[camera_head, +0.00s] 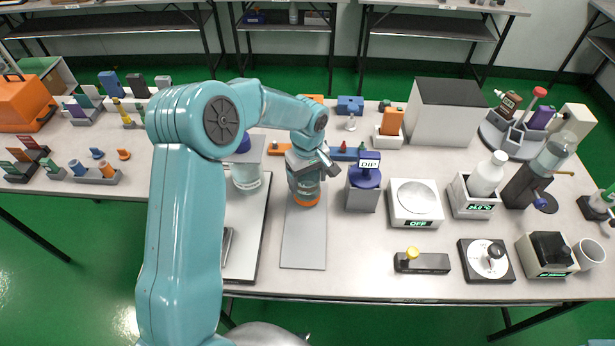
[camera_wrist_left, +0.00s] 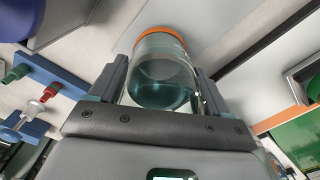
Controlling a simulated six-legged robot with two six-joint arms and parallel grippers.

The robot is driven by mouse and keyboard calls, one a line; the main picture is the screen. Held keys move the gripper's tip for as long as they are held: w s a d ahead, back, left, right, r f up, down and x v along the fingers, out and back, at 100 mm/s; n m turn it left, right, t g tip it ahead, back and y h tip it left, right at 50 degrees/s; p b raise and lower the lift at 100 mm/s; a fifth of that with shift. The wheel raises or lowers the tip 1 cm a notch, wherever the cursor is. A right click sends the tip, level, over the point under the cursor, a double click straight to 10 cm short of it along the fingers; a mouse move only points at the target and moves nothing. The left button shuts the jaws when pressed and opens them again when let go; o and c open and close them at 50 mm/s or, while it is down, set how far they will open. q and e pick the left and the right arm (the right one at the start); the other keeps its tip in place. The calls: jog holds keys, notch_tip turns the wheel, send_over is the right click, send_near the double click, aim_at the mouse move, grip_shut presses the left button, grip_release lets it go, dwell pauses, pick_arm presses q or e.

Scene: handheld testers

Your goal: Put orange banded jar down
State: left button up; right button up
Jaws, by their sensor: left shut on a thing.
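The orange banded jar (camera_head: 305,190) is a clear glass jar with an orange band at its bottom. It stands upright at the grey mat (camera_head: 303,250) in the head view. Whether its base touches the mat I cannot tell. My left gripper (camera_head: 314,168) is shut around the jar's upper part. In the left wrist view the jar (camera_wrist_left: 160,72) sits between the two fingers of my left gripper (camera_wrist_left: 158,88), with the orange band at the far end. My right gripper is not in view.
A second jar (camera_head: 246,178) stands left of the mat on a tray (camera_head: 245,262). A blue-lidded grey container (camera_head: 362,192) labelled DIP stands close on the right. A scale (camera_head: 415,205) reading OFF is beyond it. The mat's front part is clear.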

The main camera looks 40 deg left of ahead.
pick_arm(q)
jog(key=shift+f, duration=0.2)
jog(key=o, duration=1.5)
jog(key=shift+w, duration=0.1)
jog(key=shift+c, duration=0.2)
jog(key=shift+r, duration=0.2)
notch_tip(320, 180, up, 12)
